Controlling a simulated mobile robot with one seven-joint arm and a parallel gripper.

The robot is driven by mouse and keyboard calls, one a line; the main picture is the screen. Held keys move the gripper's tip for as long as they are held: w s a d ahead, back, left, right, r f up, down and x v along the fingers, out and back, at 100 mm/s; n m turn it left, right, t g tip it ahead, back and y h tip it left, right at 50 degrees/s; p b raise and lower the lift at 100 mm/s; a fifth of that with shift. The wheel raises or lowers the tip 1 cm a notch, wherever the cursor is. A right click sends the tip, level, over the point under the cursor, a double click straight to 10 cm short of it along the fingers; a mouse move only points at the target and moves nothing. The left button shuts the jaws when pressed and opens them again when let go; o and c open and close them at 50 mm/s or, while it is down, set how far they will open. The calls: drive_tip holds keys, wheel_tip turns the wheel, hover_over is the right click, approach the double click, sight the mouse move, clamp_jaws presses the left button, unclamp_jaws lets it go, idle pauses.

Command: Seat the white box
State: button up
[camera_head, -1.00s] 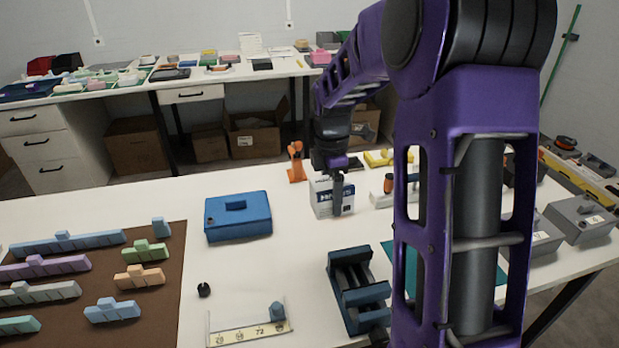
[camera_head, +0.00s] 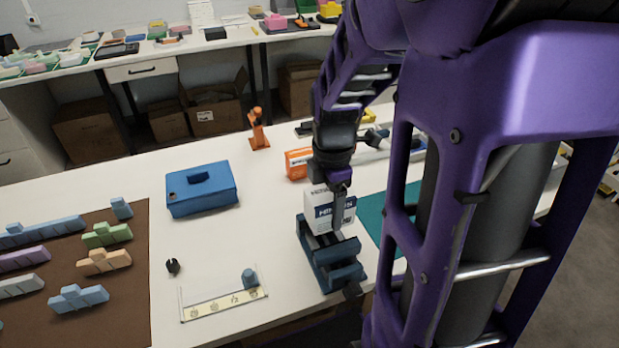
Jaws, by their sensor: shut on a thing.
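The white box (camera_head: 317,208) with blue lettering is upright in my gripper (camera_head: 339,212), which is shut on it from above. One dark finger lies across the box's front right side; the other finger is hidden. The box is at the far end of a dark blue vise-like holder (camera_head: 336,270) with a slot between its jaws. The box's lower edge overlaps the holder's far part in the picture. I cannot tell whether it touches the holder or hangs just above it.
A blue case (camera_head: 201,190) stands to the left. A small black part (camera_head: 172,266) and a marked strip tray (camera_head: 222,303) lie in front. An orange-and-white box (camera_head: 298,163) and an orange stand (camera_head: 258,130) are behind. A teal mat (camera_head: 372,215) lies right of the holder.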

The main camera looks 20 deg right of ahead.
drive_tip(key=shift+f+b, duration=0.95)
drive_tip(key=shift+f, duration=1.05)
drive_tip(key=o, duration=1.4)
wheel_tip(320, 180, up, 15)
drive_tip(key=p, duration=1.2)
drive_tip(key=shift+r, duration=1.2)
